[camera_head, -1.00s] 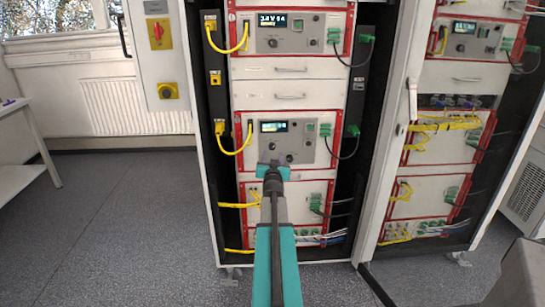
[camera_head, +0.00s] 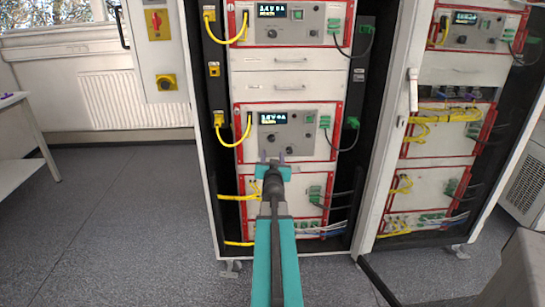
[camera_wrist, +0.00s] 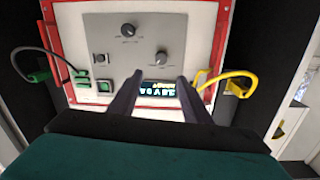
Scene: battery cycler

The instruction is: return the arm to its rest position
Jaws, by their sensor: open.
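My arm reaches up from the bottom of the head view, and my gripper (camera_head: 273,158) is in front of the lower cycler unit's grey panel (camera_head: 310,142). The wrist view shows its two dark fingers (camera_wrist: 155,82) apart, with nothing between them but the panel behind. The panel appears upside down there, with a lit display (camera_wrist: 159,88), a large knob (camera_wrist: 128,30), a smaller knob (camera_wrist: 160,57) and a green button (camera_wrist: 105,86). The same display (camera_head: 273,118) is lit in the head view. Contact between fingers and panel cannot be made out.
Yellow cables (camera_head: 236,134) and dark cables (camera_head: 345,139) hang beside the unit. An open cabinet door (camera_head: 388,150) stands to the right, with a second rack (camera_head: 436,135) beyond. A white table (camera_head: 18,160) is at the left. Grey floor (camera_head: 120,225) is clear at left.

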